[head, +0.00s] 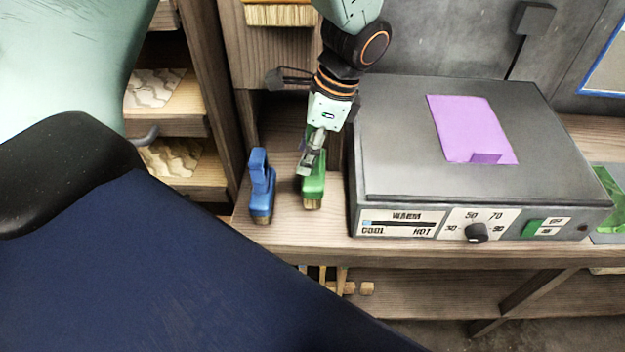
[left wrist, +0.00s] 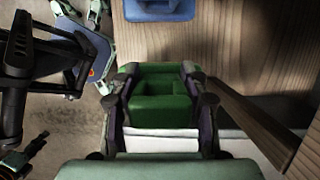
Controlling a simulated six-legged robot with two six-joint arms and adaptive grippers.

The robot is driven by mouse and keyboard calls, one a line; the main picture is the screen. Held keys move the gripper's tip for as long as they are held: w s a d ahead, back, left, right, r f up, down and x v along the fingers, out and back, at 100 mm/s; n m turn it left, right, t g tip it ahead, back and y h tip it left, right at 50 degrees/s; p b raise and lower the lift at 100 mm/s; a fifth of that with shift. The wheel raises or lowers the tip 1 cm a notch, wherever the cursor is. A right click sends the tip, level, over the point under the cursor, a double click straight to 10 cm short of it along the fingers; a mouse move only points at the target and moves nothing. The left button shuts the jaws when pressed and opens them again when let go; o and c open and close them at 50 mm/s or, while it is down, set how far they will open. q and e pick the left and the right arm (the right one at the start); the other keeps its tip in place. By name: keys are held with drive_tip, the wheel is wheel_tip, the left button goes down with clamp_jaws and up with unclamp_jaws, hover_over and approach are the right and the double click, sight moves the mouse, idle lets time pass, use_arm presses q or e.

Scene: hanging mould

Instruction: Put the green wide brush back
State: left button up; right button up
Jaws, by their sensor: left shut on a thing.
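The green wide brush (head: 314,188) is at the wooden bench's left part, between a blue brush and the hot plate. My left gripper (head: 310,158) is shut on its upper part, reaching down from above. I cannot tell whether its bristles touch the bench. In the left wrist view the green brush (left wrist: 160,95) sits between the two fingers of my left gripper (left wrist: 163,115). My right gripper is not clearly in view.
A blue brush (head: 261,188) stands just left of the green one. A grey hot plate (head: 390,120) with a purple sheet (head: 470,128) stands close on the right. Wooden shelves (head: 185,110) with patterned pieces are at the left. The wooden bench (head: 325,228) is bare in front.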

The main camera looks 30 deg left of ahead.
use_arm(q)
drive_tip(key=shift+a+f, duration=0.1)
drive_tip(key=shift+f, duration=0.65)
drive_tip(key=shift+d+f, duration=0.2)
drive_tip(key=shift+f, duration=0.25)
wheel_tip(320, 180, down, 3)
drive_tip(key=shift+s+f+b, duration=0.1)
drive_tip(key=shift+b, duration=0.4)
drive_tip(key=shift+a, duration=0.1)
drive_tip(key=shift+d+f, duration=0.15)
drive_tip(key=shift+d, duration=0.05)
drive_tip(key=o, duration=0.8)
drive_tip(key=shift+c, duration=0.2)
drive_tip(key=o, duration=0.3)
drive_tip(key=shift+a, duration=0.15)
drive_tip(key=shift+o, duration=0.2)
